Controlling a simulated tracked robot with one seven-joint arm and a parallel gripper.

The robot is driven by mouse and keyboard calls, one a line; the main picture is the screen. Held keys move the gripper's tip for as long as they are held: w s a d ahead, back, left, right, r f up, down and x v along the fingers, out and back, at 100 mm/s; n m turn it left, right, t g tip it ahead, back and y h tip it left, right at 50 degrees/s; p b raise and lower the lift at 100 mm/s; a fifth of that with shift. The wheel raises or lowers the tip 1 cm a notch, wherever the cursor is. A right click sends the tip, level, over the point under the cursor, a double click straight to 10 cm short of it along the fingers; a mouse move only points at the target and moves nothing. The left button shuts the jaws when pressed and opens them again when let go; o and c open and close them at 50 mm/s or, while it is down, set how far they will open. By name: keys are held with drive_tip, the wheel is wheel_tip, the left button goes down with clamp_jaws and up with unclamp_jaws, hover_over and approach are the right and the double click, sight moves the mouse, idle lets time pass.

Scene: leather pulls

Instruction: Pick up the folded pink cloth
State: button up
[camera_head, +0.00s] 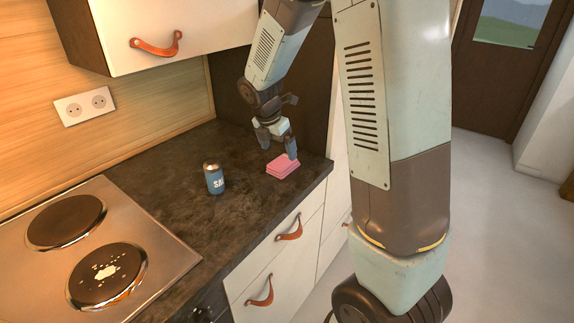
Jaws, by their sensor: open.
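The folded pink cloth (281,168) lies on the dark countertop (230,215), near its right end and front edge. My gripper (278,147) is open and points down over the cloth, with nothing held between its fingers. One finger is at the left and the other at the right, its tip close to the cloth's upper right edge. I cannot tell whether that fingertip touches the cloth.
A blue salt shaker (214,178) stands upright on the counter, left of the cloth. A hob (90,250) with white spill on one plate is at the left. A wall cabinet (170,40) hangs above. Drawers (290,235) with leather pulls are below the counter.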

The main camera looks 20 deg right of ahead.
sight(283, 160)
drive_tip(key=shift+x, duration=2.5)
drive_tip(key=shift+d+f, duration=0.2)
drive_tip(key=c, duration=1.1)
wheel_tip(283, 160, up, 3)
drive_tip(key=shift+r, duration=0.2)
drive_tip(key=s+r, duration=0.2)
drive_tip(key=s+a+r, duration=0.1)
drive_tip(key=s+r, duration=0.1)
drive_tip(key=r, duration=0.1)
drive_tip(key=shift+s+r, duration=0.15)
drive_tip(key=shift+r, duration=0.1)
drive_tip(key=s+r, duration=0.1)
drive_tip(key=s, duration=0.2)
drive_tip(key=s+a+r, duration=0.1)
drive_tip(key=s+r, duration=0.1)
drive_tip(key=s, duration=0.1)
drive_tip(key=s+a+r, duration=0.1)
drive_tip(key=s, duration=0.2)
drive_tip(key=shift+s+a+r, duration=0.2)
drive_tip(key=shift+r, duration=0.1)
